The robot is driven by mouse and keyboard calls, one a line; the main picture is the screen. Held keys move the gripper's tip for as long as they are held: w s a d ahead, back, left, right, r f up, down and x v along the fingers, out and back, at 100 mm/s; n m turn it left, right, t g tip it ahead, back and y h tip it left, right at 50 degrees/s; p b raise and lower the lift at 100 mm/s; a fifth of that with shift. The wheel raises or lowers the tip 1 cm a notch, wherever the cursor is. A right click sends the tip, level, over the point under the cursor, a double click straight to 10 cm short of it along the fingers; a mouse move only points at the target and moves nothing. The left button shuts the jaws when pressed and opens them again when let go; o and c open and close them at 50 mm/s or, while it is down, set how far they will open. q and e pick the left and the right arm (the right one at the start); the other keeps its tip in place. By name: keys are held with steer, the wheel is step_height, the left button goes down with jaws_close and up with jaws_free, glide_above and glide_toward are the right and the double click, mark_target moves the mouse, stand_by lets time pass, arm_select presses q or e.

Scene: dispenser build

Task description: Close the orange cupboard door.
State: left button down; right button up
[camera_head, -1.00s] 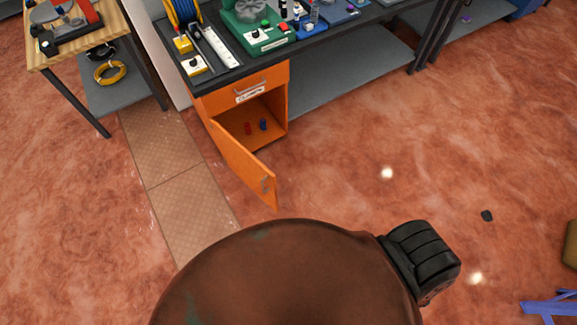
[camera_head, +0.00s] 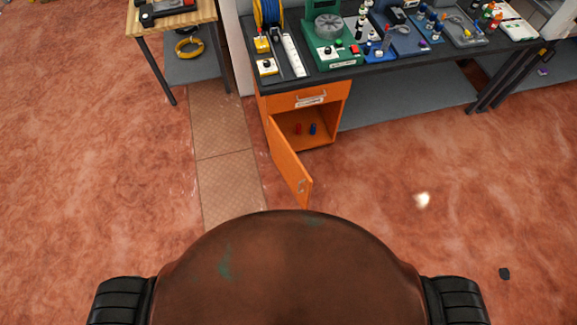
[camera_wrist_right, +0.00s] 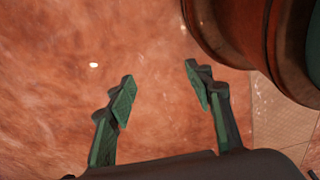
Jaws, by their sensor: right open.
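The orange cupboard (camera_head: 341,106) stands under the dark workbench in the head view, with a labelled drawer front (camera_head: 310,99) above its opening. Its orange door (camera_head: 287,165) is swung wide open, hinged at the left and pointing out towards me. My left gripper is in neither view.
The workbench (camera_head: 375,70) carries a green machine (camera_head: 328,35) and several small parts. A wooden table (camera_head: 180,17) stands to its left, with a yellow coil (camera_head: 189,47) on its lower shelf.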

steer(key=shift+s+d, duration=0.2)
steer(key=shift+s, duration=0.1)
steer(key=shift+c, duration=0.3)
